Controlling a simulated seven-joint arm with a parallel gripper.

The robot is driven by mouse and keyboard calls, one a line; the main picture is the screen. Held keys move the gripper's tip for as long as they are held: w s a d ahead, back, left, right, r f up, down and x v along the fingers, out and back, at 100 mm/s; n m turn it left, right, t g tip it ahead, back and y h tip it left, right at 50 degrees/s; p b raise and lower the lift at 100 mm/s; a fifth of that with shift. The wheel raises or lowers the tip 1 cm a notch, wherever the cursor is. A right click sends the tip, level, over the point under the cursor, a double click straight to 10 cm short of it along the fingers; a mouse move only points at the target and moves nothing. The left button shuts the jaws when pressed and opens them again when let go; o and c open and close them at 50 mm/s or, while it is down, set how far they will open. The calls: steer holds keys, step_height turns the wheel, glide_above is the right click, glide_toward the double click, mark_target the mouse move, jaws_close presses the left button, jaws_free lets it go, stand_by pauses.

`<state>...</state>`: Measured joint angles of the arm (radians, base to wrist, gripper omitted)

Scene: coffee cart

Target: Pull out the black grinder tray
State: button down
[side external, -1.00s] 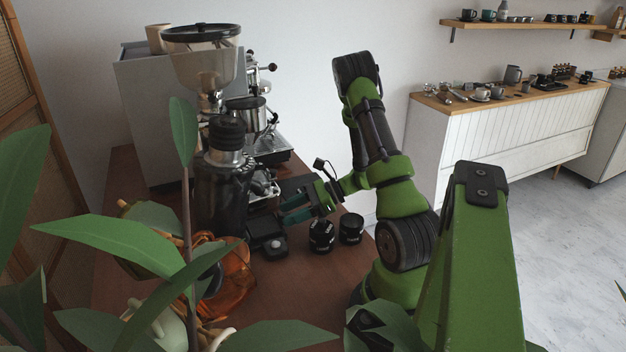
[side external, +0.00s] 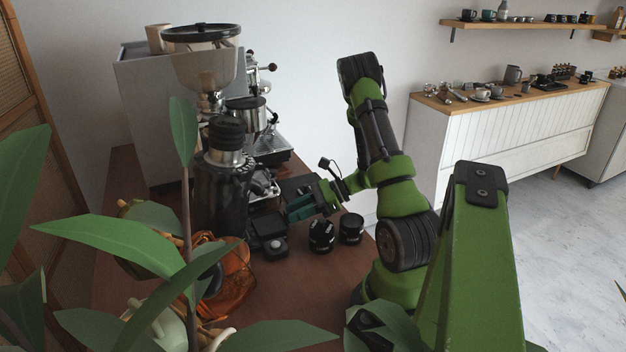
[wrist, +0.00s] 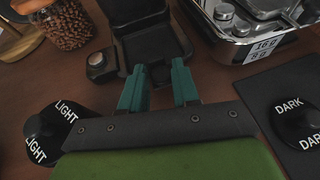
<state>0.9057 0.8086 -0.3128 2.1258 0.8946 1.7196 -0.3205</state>
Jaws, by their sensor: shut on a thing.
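The black grinder tray (wrist: 154,50) is in the upper middle of the wrist view, at the foot of the dark grinder (side external: 219,190). My gripper (wrist: 158,75) has its two teal fingers on either side of the tray's near end and is shut on it. In the side view my gripper (side external: 290,210) is low at the grinder's base, right of the grinder. The exact contact is small and partly hidden in that view.
Black round items lettered LIGHT (wrist: 50,132) and DARK (wrist: 297,122) flank my gripper. A metal espresso machine (side external: 150,110) stands behind the grinder. An orange glass vessel (side external: 232,285) is in front of it.

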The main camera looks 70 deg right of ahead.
steer(key=s+d, duration=0.4)
steer(key=shift+s+d, duration=0.1)
steer(key=shift+d, duration=0.2)
steer(key=c, duration=0.9)
jaws_free()
steer(key=shift+a, duration=0.1)
steer(key=v, duration=1.6)
steer(key=shift+s+r, duration=0.2)
steer(key=shift+s, duration=0.15)
